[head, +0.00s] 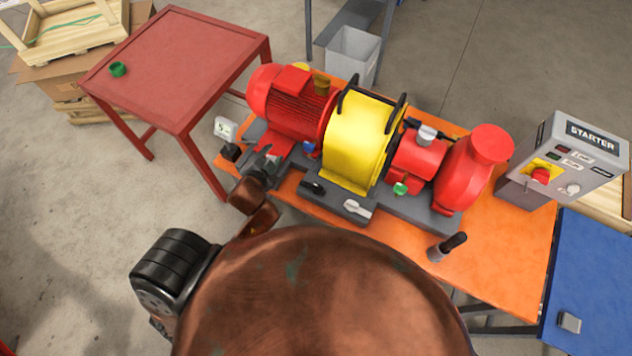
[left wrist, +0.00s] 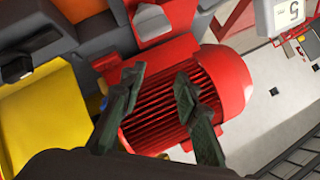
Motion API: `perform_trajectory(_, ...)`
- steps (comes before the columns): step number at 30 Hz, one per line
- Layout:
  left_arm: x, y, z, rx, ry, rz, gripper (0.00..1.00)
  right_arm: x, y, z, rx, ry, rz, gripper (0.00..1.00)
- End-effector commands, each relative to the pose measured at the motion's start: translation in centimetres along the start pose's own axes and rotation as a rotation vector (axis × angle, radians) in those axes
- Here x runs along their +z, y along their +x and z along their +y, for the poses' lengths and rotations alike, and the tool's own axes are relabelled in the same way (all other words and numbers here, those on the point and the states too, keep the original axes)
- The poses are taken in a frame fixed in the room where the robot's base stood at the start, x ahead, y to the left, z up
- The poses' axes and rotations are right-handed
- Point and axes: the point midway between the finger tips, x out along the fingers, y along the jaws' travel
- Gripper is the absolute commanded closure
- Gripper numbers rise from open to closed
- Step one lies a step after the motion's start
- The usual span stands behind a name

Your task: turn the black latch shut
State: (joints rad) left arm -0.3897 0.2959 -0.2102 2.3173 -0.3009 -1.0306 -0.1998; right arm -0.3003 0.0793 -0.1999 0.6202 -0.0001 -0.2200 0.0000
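The black latch (head: 312,187) is a small dark handle on the front edge of the grey skid base, at the left foot of the yellow guard (head: 357,140). My left gripper (head: 268,160) is to the left of the latch, in front of the red motor (head: 290,100), and apart from the latch. In the left wrist view its two fingers (left wrist: 162,110) are spread with nothing between them, and the motor (left wrist: 160,105) is behind them. My right gripper is not in view.
A light-coloured latch (head: 357,208) sits on the base to the right of the black one. A dark-handled tool (head: 447,246) stands on the orange table (head: 500,265). The starter box (head: 570,155) is at the right. A red table (head: 175,65) is at the back left.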

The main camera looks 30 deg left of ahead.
Motion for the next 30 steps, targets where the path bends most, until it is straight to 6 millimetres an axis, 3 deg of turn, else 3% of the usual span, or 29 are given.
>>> perform_trajectory(3, -6.8, 0.2, -3.2, -0.122, 0.199, 0.184, 0.71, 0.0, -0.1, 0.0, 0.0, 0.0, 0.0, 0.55)
perform_trajectory(8, -17.7, -1.5, -5.3, -0.319, 0.553, 0.479, 0.71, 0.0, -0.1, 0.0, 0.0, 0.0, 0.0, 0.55)
perform_trajectory(9, -20.5, -2.4, -5.1, -0.373, 0.66, 0.56, 0.71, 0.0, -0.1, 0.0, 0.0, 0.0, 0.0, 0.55)
perform_trajectory(12, -26.4, -5.1, -3.4, -0.5, 0.928, 0.758, 0.71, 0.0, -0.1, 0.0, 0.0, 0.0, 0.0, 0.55)
perform_trajectory(15, -30.6, -7.8, -0.1, -0.615, 1.204, 0.95, 0.71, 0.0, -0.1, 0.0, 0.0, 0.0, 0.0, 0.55)
perform_trajectory(18, -32.6, -10.2, 4.6, -0.721, 1.514, 1.152, 0.71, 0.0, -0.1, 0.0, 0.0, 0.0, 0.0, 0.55)
perform_trajectory(20, -32.5, -11.1, 7.8, -0.77, 1.708, 1.274, 0.71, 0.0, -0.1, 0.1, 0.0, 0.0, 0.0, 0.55)
perform_trajectory(23, -30.2, -11.2, 12.5, -0.819, 2.04, 1.476, 0.71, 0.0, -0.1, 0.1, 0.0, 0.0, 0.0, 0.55)
perform_trajectory(26, -25.6, -9.7, 15.6, -0.803, 2.375, 1.673, 0.71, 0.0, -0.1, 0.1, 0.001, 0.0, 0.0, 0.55)
perform_trajectory(27, -23.3, -8.7, 16.1, 0.769, -2.49, -1.738, 0.71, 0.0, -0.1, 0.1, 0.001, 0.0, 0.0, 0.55)
perform_trajectory(30, -17.5, -6.1, 15.7, 0.53, -2.292, -1.581, 0.71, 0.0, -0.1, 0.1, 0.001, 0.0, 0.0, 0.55)
